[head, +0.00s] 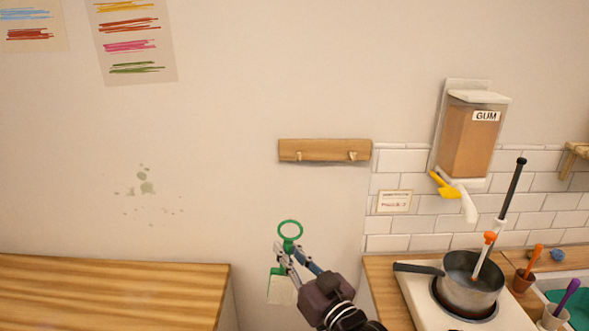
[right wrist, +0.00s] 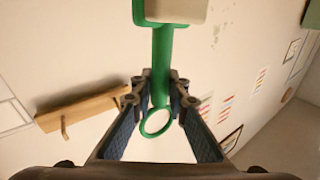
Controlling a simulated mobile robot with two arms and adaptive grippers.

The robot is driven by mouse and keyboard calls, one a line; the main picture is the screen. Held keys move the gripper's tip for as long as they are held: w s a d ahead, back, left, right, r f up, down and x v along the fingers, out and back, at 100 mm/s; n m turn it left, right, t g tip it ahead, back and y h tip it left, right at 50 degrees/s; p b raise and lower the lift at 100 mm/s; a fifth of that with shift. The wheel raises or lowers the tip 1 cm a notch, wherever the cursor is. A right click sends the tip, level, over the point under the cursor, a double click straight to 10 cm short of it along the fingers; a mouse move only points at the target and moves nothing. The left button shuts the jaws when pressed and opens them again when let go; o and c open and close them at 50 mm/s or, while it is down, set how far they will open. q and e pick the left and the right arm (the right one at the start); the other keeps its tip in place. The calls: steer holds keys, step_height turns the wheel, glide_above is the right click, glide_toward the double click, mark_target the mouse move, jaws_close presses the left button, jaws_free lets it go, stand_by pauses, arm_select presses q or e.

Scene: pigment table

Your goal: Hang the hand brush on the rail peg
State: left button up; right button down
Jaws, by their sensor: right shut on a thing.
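The hand brush has a green handle with a ring at its end (head: 290,230) and a pale bristle block below (head: 281,288). My right gripper (head: 284,256) is shut on the brush's handle and holds it in the air, ring up and bristles down, in front of the wall. In the right wrist view the green handle (right wrist: 161,65) lies between the fingers. The wooden rail (head: 325,150) is fixed to the wall above and a little right of the brush, with two pegs; the left peg (head: 299,155) and right peg (head: 352,155) show. The brush is apart from the rail. My left gripper is not visible.
A wooden counter (head: 110,290) stands at the lower left. At the right, a counter carries a white hob (head: 430,300) with a pot (head: 472,280). A gum dispenser (head: 470,140) hangs on the tiled wall. The wall around the rail is clear.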

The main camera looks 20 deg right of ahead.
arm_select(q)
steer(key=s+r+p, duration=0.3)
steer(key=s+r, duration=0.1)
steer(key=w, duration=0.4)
arm_select(e)
steer(key=w+d+r, duration=0.4)
steer(key=w+r, duration=0.5)
steer(key=r, duration=0.1)
arm_select(q)
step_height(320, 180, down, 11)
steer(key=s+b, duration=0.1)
steer(key=b, duration=1)
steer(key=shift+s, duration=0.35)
arm_select(e)
steer(key=shift+t, duration=0.3)
steer(key=shift+w+d+f, duration=0.4)
steer(key=shift+w+d, duration=0.05)
steer(key=shift+w, duration=1.2)
steer(key=shift+w+d+f, duration=0.45)
steer(key=shift+w, duration=1.25)
steer(key=shift+w+d+f, duration=0.4)
steer(key=shift+w+d, duration=0.05)
steer(key=shift+w, duration=1.2)
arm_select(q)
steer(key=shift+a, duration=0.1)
